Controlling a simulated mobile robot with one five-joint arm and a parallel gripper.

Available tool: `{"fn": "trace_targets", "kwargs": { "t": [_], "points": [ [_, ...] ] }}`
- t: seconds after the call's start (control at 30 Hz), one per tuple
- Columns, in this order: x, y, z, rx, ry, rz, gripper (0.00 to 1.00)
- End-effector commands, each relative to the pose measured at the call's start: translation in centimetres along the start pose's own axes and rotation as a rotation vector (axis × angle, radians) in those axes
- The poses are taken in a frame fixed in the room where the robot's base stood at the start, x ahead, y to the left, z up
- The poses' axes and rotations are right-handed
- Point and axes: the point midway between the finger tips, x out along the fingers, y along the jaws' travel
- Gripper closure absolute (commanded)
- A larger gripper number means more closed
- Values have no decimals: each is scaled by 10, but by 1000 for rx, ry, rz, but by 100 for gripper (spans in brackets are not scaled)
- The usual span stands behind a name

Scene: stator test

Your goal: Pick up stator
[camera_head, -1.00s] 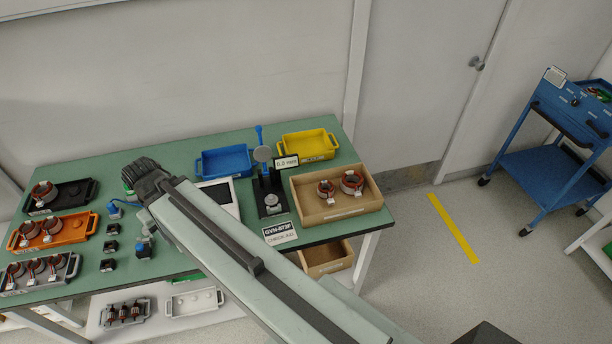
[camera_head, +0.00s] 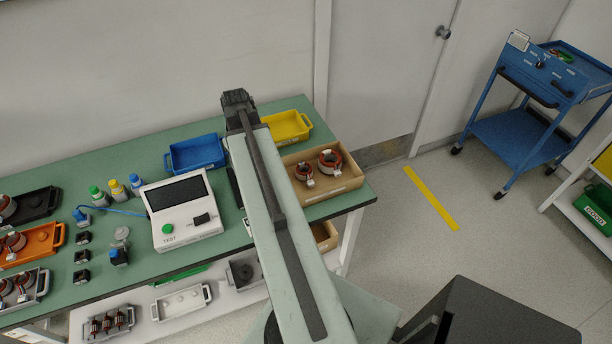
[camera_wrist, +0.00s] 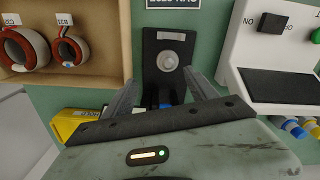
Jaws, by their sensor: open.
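Two copper-wound stators, a smaller one (camera_head: 304,173) and a larger one (camera_head: 331,161), stand in the cardboard box (camera_head: 349,187) at the right of the bench. In the wrist view the larger stator (camera_wrist: 24,50) and the smaller stator (camera_wrist: 70,50) show at upper left in the same box (camera_wrist: 103,72). More stators sit in the orange tray (camera_head: 50,252), grey tray and black tray at far left. My gripper (camera_head: 236,98) is over the bench's back part, left of the box. In the wrist view my gripper (camera_wrist: 162,90) is open and empty, its fingers apart over the black gauge stand (camera_wrist: 168,88).
The white tester (camera_head: 190,232), blue bin (camera_head: 195,152) and several bottles stand left of my arm. The yellow bin (camera_head: 287,127) is behind the box. My arm hides the gauge stand in the head view. Clear floor and a blue cart (camera_head: 520,135) lie to the right.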

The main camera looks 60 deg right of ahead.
Motion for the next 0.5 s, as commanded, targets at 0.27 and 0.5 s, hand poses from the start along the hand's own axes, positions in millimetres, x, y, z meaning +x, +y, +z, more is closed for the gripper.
{"fn": "trace_targets", "kwargs": {
  "t": [0.27, 0.5],
  "points": [
    [14, 159, 69, 152, 0, -1, 33],
    [18, 173, 78, 162, 0, 0, 33]
  ]
}}
